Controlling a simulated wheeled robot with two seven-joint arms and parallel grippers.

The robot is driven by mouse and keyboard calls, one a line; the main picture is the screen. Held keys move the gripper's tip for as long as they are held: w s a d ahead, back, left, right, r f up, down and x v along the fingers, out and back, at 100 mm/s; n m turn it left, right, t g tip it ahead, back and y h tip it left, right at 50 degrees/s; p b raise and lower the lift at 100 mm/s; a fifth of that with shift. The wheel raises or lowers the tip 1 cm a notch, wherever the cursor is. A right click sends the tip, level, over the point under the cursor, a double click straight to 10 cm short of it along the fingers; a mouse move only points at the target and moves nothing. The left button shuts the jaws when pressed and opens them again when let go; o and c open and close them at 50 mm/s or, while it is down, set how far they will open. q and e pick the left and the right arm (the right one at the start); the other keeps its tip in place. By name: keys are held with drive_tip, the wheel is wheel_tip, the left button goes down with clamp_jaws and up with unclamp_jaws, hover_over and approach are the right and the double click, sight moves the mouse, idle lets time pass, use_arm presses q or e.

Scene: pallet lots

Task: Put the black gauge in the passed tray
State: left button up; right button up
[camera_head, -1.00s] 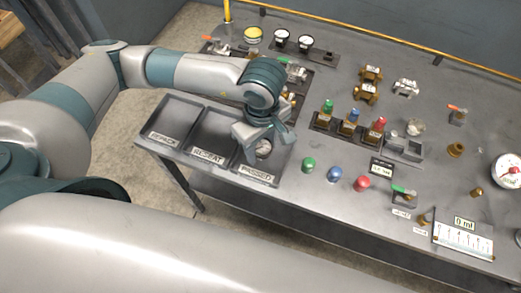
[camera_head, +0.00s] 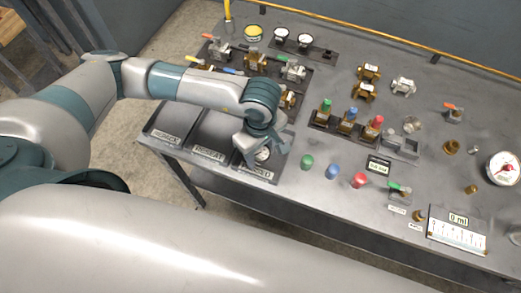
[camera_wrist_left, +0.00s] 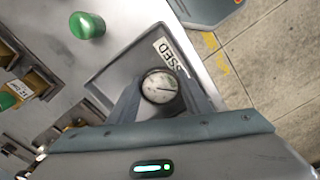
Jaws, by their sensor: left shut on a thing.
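My left gripper (camera_head: 262,156) is down over the passed tray (camera_head: 262,176), the rightmost of three trays at the table's left front. It is shut on a small round gauge (camera_head: 263,154) with a pale face. In the left wrist view the gauge (camera_wrist_left: 160,87) sits between the two fingers (camera_wrist_left: 161,98), its face toward the camera. The tray (camera_wrist_left: 112,68) and part of its label show behind it. The gauge's body is mostly hidden, and I cannot tell whether it touches the tray floor. My right gripper is not in view.
Green (camera_head: 307,162), blue (camera_head: 333,171) and red (camera_head: 359,181) caps stand right of the tray. A rack of valves (camera_head: 347,124) stands behind them. The other trays (camera_head: 208,150) look empty.

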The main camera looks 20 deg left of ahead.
use_arm(q)
drive_tip(key=shift+f, duration=0.15)
drive_tip(key=o, duration=0.9)
drive_tip(key=shift+c, duration=0.2)
drive_tip(key=shift+r, duration=0.2)
